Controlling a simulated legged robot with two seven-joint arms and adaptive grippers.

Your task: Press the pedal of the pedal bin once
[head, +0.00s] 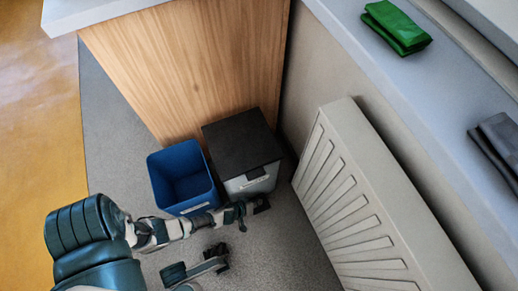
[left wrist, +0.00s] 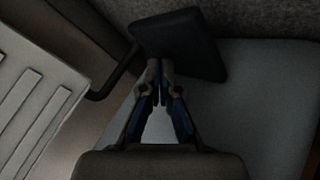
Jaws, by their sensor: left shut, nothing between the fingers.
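The pedal bin has a dark flat lid (head: 243,143), which is down, and a light grey body (head: 252,182). Its black pedal (head: 262,204) sticks out low at the front. The pedal also shows in the left wrist view (left wrist: 190,45) as a dark plate. My left gripper (head: 241,213) is shut and empty at the pedal. In the left wrist view its fingertips (left wrist: 157,66) overlap the pedal's near edge; I cannot tell whether they touch. My right gripper (head: 221,256) shows partly, lower in the head view, apart from the bin; its jaw state is unclear.
An open blue bin (head: 183,178) stands left of the pedal bin. A white radiator (head: 365,210) is close on the right, and a wooden cabinet side (head: 195,65) is behind. Grey floor (head: 285,255) is free in front. A green folded item (head: 398,27) lies on the ledge.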

